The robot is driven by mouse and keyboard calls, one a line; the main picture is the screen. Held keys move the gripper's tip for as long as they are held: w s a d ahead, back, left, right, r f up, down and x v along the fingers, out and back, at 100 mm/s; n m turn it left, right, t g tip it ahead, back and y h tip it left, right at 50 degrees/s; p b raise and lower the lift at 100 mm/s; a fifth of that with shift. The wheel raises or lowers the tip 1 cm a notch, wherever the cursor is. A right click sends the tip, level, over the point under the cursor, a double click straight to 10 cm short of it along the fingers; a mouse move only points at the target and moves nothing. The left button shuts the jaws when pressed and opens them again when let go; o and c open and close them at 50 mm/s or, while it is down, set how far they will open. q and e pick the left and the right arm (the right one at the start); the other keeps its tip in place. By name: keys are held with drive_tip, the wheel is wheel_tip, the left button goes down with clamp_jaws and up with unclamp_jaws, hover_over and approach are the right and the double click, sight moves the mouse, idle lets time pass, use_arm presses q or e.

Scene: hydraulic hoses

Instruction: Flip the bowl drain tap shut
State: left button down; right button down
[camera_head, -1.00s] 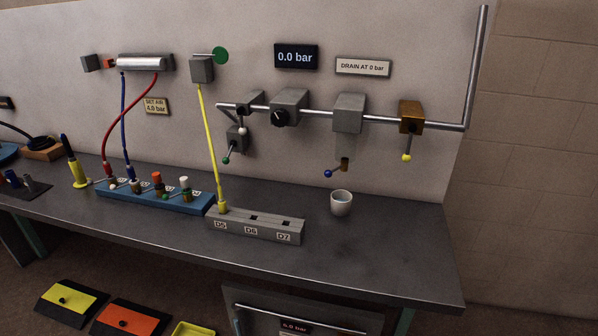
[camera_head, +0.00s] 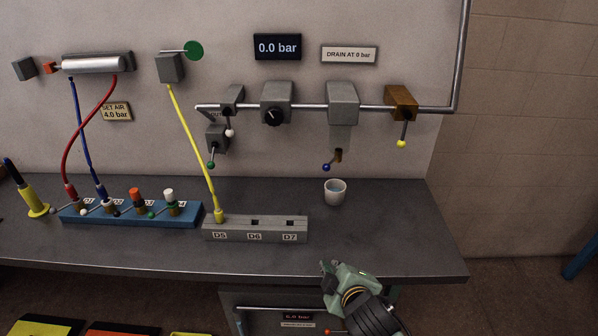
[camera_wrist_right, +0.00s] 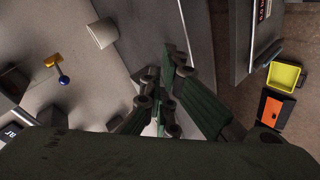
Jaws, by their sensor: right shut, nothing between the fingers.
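The bowl drain tap is a small brass fitting (camera_head: 339,155) under the grey bowl unit (camera_head: 343,100), with a lever ending in a blue ball (camera_head: 326,167). The lever points left and slightly down. In the right wrist view the blue ball (camera_wrist_right: 63,80) and brass part (camera_wrist_right: 53,62) show at the left. A pale cup (camera_head: 335,192) with bluish liquid stands on the bench below the tap. My right gripper (camera_head: 333,268) is shut and empty near the bench's front edge, well below and in front of the tap. My left gripper is not in view.
A yellow-ball lever (camera_head: 401,143) hangs from a brass block (camera_head: 401,101) right of the bowl. A grey block of sockets (camera_head: 256,229) lies left of the cup. The bench top (camera_head: 400,230) right of the cup is clear. The display (camera_head: 277,47) reads 0.0 bar.

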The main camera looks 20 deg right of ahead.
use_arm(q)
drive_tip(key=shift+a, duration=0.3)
use_arm(e)
drive_tip(key=w+a+r+n+t+y, duration=0.2)
drive_tip(key=w+r+n+t, duration=0.3)
drive_tip(key=w+r+n, duration=0.5)
drive_tip(key=w+a+r, duration=0.1)
drive_tip(key=w, duration=0.2)
drive_tip(key=shift+w+r+t, duration=0.2)
drive_tip(key=shift+w+t, duration=0.1)
drive_tip(key=shift+w, duration=0.05)
